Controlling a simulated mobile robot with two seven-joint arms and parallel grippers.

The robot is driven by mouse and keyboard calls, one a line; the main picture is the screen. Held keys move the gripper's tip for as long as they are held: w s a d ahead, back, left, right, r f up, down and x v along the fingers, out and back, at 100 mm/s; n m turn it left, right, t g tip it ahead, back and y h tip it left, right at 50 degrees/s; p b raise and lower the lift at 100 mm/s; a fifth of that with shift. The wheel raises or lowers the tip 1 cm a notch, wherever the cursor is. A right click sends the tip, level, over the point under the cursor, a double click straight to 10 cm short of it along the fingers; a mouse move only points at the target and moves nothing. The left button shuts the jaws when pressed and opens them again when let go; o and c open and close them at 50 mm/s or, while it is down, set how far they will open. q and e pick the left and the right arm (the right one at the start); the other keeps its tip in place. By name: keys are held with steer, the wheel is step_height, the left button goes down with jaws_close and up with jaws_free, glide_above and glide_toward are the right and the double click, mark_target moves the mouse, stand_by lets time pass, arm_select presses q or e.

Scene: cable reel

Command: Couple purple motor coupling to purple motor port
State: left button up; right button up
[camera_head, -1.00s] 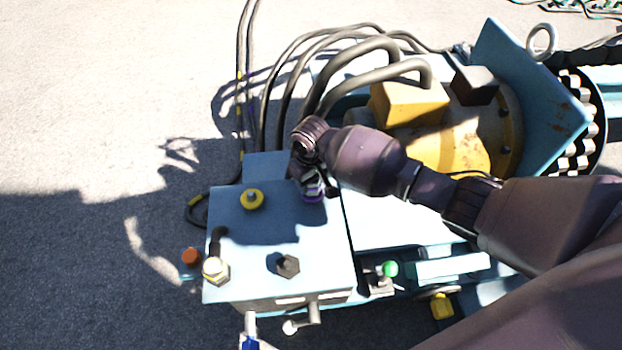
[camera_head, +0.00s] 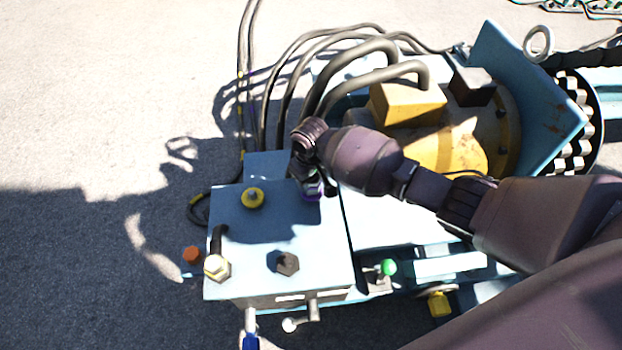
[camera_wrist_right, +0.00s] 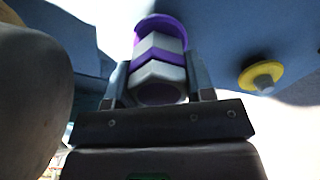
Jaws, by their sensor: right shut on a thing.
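The motor box (camera_head: 240,283) is a light blue block with ports on its top face. My right gripper (camera_head: 310,186) points down at the box's far right corner, and its fingers hide most of what they hold. In the right wrist view my right gripper (camera_wrist_right: 158,95) is shut on the purple motor coupling (camera_wrist_right: 160,72), a silver hexagonal piece with a purple band. The purple motor port (camera_wrist_right: 160,22) shows as a purple ring at the coupling's far end. The two look in line and touching; I cannot tell how deep the coupling sits. My left gripper is not in view.
A yellow port (camera_head: 252,199) and a bare dark hex fitting (camera_head: 288,264) are on the box top. A silver fitting with a black hose (camera_head: 216,268) sits at the near left corner. Thick hoses (camera_head: 345,60) arch behind, and the yellow motor (camera_head: 445,145) stands right.

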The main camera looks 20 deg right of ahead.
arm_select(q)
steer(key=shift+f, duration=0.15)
arm_select(e)
steer(key=shift+f, duration=0.4)
steer(key=o, duration=1.1)
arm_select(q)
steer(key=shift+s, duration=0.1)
arm_select(e)
steer(key=r, duration=0.2)
steer(key=r+p, duration=0.1)
steer(key=r, duration=0.1)
steer(key=shift+w+r+p, duration=0.2)
steer(key=shift+r+p, duration=0.05)
steer(key=shift+p, duration=0.05)
step_height(320, 180, up, 5)
steer(key=shift+s+r+p, duration=0.15)
steer(key=shift+r+p, duration=0.05)
steer(key=shift+p, duration=0.8)
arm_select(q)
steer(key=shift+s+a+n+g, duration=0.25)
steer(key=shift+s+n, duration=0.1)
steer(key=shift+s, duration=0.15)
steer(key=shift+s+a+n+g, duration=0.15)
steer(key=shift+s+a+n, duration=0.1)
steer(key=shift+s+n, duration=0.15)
arm_select(e)
steer(key=shift+s+r, duration=0.1)
steer(key=shift+r, duration=0.3)
